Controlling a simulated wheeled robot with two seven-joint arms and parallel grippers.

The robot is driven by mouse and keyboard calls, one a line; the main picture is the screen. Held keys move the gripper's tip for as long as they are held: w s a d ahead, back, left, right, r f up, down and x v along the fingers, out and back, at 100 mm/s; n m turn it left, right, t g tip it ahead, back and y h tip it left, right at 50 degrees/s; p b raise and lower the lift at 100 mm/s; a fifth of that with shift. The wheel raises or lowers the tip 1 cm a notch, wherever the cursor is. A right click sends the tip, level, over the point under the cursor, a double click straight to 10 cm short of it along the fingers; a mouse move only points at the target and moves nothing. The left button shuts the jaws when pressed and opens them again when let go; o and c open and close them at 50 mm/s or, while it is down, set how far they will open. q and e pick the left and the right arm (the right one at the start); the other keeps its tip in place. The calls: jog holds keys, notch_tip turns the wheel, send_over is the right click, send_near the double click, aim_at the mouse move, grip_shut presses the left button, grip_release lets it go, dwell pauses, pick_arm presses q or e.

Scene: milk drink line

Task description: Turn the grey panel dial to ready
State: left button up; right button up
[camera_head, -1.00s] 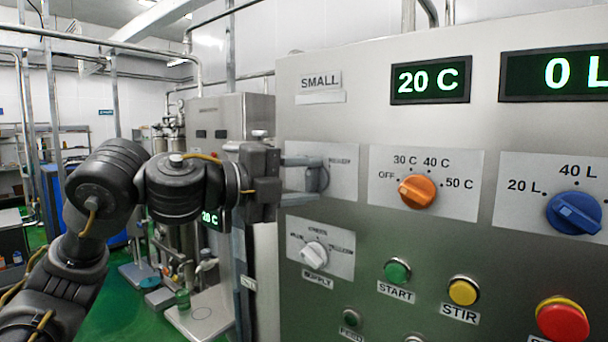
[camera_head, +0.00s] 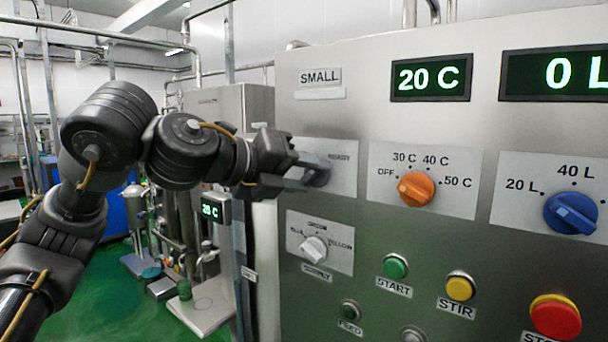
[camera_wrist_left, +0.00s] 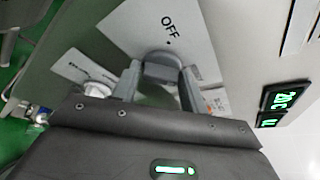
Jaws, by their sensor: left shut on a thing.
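The grey dial (camera_head: 317,176) sits on its white label plate (camera_head: 343,180) at the left of the steel panel, under the SMALL sign. My left gripper (camera_head: 306,177) reaches it from the left and is shut on it. In the left wrist view the grey dial (camera_wrist_left: 163,70) is between the two fingers, with the word OFF printed on the plate (camera_wrist_left: 150,28) near it. In the head view the end of a word, seemingly READY, shows at the plate's upper right. The dial's pointer is hidden, so its exact setting cannot be told. My right gripper is not in view.
An orange dial (camera_head: 416,189) and a blue dial (camera_head: 571,213) are to the right. A white dial (camera_head: 314,249) is just below. Green START (camera_head: 395,266), yellow STIR (camera_head: 460,286) and red (camera_head: 556,317) buttons are lower. Open room lies left of the panel.

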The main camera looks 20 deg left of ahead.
pick_arm(q)
jog(key=shift+f, duration=0.1)
dwell(0.4)
jog(key=o, duration=0.8)
jog(key=shift+o, duration=0.2)
jog(key=shift+s+a, duration=0.15)
jog(key=b+v, duration=0.4)
jog(key=v, duration=0.6)
jog(key=shift+s, duration=0.2)
